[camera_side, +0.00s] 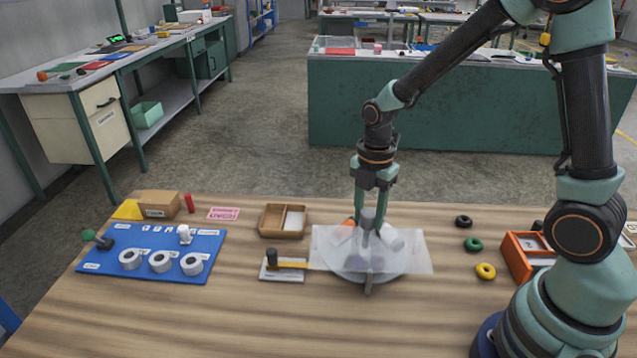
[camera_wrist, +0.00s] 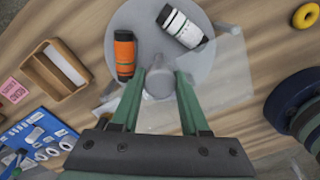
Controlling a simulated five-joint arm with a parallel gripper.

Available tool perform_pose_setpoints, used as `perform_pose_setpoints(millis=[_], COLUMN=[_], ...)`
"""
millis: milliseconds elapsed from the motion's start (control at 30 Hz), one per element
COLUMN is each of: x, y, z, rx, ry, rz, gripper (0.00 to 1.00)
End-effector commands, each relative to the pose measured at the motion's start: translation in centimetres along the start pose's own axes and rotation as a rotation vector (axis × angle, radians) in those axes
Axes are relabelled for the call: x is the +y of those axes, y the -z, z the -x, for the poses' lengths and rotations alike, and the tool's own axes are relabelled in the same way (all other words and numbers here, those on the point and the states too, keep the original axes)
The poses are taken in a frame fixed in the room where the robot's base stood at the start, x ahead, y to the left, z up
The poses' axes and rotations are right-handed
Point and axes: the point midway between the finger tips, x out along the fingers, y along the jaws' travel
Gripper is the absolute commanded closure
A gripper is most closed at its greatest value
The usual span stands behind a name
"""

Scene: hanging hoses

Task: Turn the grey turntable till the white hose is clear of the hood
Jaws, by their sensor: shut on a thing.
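The grey turntable (camera_wrist: 150,22) is a round disc under my gripper; in the side view its disc (camera_side: 352,277) shows through a clear sheet. The orange hose piece (camera_wrist: 124,55) with a black band lies at its left in the wrist view. The white hose piece (camera_wrist: 181,27) with black bands lies at its upper right. The hood appears to be the clear sheet (camera_wrist: 228,68); its edge is close to the white hose's lower end, and any overlap is hard to judge. My gripper (camera_wrist: 160,82) is shut on the turntable's grey centre knob (camera_wrist: 158,84), pointing down.
A wooden tray (camera_side: 270,222) and a white plate with a black knob (camera_side: 271,257) stand left of the turntable. A blue board (camera_side: 150,263) lies farther left. Black, green and yellow rings (camera_side: 485,271) and an orange box (camera_side: 517,264) are at the right.

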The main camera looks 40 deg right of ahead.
Motion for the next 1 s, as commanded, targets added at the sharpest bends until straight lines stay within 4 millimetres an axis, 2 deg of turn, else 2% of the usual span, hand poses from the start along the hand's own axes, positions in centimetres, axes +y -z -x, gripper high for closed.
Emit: perform_pose_setpoints(millis=[1000], x=[0.04], y=[0.06], z=[0.2], rx=[0.0], ry=[0.0], rz=[0.51], gripper=[1.0])
